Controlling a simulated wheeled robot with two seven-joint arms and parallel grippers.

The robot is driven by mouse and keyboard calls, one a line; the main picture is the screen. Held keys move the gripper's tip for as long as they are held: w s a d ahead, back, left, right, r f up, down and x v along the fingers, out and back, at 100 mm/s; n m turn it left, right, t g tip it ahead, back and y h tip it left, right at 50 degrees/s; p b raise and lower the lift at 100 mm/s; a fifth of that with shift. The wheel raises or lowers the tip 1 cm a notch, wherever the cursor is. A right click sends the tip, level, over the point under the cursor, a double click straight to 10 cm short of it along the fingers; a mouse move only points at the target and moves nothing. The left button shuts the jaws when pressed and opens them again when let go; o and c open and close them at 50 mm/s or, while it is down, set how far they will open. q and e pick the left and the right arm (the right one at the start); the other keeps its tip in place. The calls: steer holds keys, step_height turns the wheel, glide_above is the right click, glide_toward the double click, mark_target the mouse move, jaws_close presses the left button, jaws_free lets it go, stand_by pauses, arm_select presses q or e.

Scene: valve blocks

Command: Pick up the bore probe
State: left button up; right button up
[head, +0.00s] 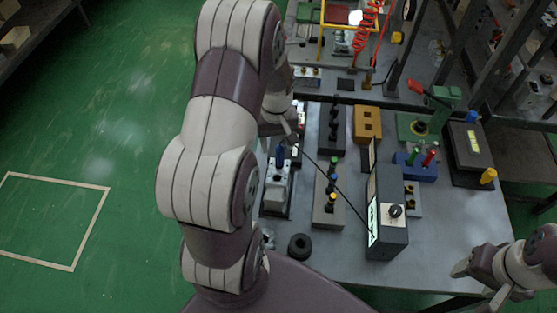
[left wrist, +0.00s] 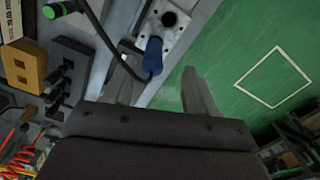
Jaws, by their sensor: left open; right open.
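The bore probe, with a blue handle (head: 280,156) and a black cable, stands in a light grey valve block (head: 276,187) on the left part of the bench. In the left wrist view the blue handle (left wrist: 151,57) shows beyond the fingers, between their lines, with the metal block (left wrist: 172,40) behind it. My left gripper (head: 290,138) is open, just behind the probe in the head view and partly hidden by its own wrist; its fingers also show in the left wrist view (left wrist: 158,75). Contact cannot be told. My right gripper (head: 474,286) is open and empty at the lower right.
The cable runs to a black box with a dial (head: 387,215). A rack with coloured plugs (head: 327,205), a black ring (head: 300,246), a yellow block (head: 367,123) and a blue holder (head: 414,168) stand on the grey bench (head: 450,232). Its front right is clear.

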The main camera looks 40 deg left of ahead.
mark_target(280, 156)
arm_select(q)
steer(key=f, duration=0.2)
steer(key=f+p, duration=0.1)
steer(key=f, duration=0.3)
steer(key=shift+w+d+f, duration=0.15)
steer(key=shift+w+d, duration=0.05)
steer(key=shift+w, duration=0.15)
steer(key=shift+w+f, duration=0.1)
steer(key=shift+f, duration=0.2)
steer(key=shift+r, duration=0.1)
jaws_close()
